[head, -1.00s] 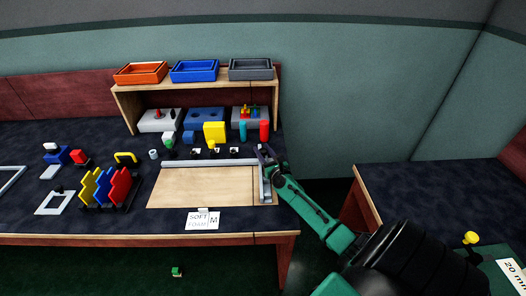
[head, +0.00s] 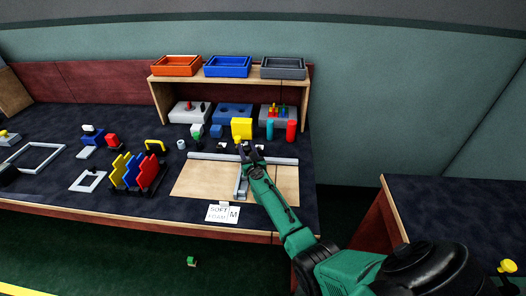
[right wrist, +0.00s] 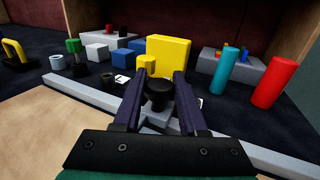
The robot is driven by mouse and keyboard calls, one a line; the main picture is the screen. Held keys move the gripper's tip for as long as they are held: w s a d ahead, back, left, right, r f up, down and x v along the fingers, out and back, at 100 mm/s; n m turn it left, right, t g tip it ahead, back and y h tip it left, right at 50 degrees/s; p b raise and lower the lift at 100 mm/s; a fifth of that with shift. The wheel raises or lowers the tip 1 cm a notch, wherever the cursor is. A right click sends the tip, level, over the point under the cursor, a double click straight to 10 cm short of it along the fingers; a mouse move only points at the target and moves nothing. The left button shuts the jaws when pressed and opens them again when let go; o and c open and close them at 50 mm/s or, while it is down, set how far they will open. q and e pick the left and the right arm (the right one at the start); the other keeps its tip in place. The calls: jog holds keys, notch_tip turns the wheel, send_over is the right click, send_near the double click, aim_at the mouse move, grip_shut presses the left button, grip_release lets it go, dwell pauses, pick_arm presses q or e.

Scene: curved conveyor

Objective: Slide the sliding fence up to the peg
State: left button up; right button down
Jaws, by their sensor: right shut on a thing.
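The sliding fence (head: 241,186) is a grey metal bar running across the wooden board (head: 205,180), square to a long grey rail (head: 200,156) at the board's back edge. My right gripper (head: 252,152) is over the fence's back end. In the right wrist view its two fingers (right wrist: 154,90) are shut around a black knob (right wrist: 158,94) on the fence. Behind the rail stand a short dark round piece (right wrist: 107,79) and a short yellow cylinder (right wrist: 146,65); I cannot tell which piece is the peg. My left gripper is not in view.
Behind the rail are a yellow block (head: 241,128), a cyan cylinder (head: 270,130) and a red cylinder (head: 291,131). A shelf (head: 308,98) with several trays stands at the back. The board left of the fence is clear.

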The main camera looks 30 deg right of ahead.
jog(key=shift+w+a, duration=0.55)
jog(key=shift+a, duration=0.2)
jog(key=shift+c, duration=2.3)
grip_release()
